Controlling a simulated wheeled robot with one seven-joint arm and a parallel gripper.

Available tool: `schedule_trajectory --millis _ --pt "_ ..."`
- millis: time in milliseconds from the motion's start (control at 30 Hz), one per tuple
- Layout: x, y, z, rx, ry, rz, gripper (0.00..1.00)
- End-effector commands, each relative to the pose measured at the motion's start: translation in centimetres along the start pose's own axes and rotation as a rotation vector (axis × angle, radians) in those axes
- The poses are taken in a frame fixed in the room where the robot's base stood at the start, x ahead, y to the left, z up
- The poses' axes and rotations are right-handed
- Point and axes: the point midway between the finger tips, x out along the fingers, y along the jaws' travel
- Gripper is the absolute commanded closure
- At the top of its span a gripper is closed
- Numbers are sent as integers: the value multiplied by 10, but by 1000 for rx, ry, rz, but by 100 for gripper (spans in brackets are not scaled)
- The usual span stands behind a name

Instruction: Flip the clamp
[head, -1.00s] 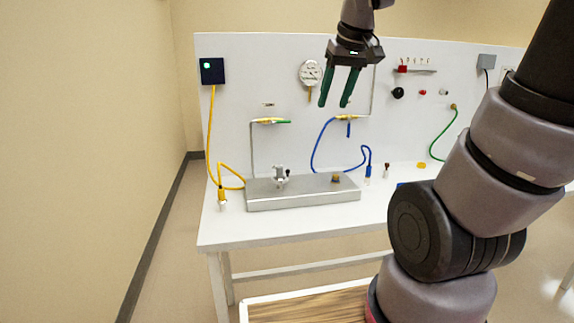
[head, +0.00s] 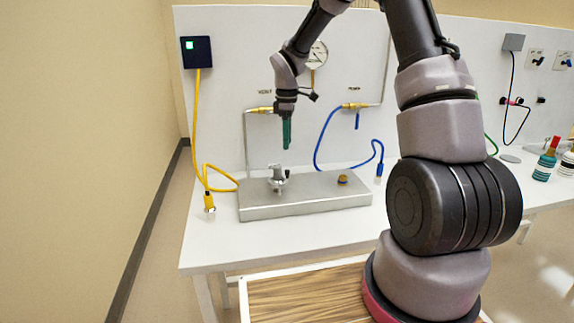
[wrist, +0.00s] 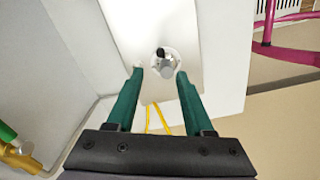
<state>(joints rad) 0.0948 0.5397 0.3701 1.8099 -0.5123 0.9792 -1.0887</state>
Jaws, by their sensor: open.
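The clamp (head: 278,178) is a small metal fitting with a dark tip, standing on the left part of a grey metal block (head: 310,203). In the wrist view the clamp (wrist: 163,62) shows from above, just beyond and between my fingertips. My gripper (head: 286,147) has green fingers that point down and hangs a little above the clamp. In the wrist view my gripper (wrist: 159,72) is open, with nothing between its fingers. I cannot tell the exact height gap to the clamp.
A brass fitting (head: 343,180) sits on the block's right part. A yellow cable (head: 199,130) hangs at the left and a blue hose (head: 322,140) stands behind the block. Behind them is a white panel (head: 225,40) with a gauge. The table front (head: 290,238) is clear.

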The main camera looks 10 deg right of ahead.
Motion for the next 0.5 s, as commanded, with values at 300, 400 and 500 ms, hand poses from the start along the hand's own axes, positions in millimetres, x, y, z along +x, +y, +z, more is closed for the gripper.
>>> schedule_trajectory --millis 300,400,500 --pt "54 -2 0 0 -2 -4 48" --pt "72 -1 0 1 -2 -3 48" --pt "86 -1 1 2 -1 -2 48"
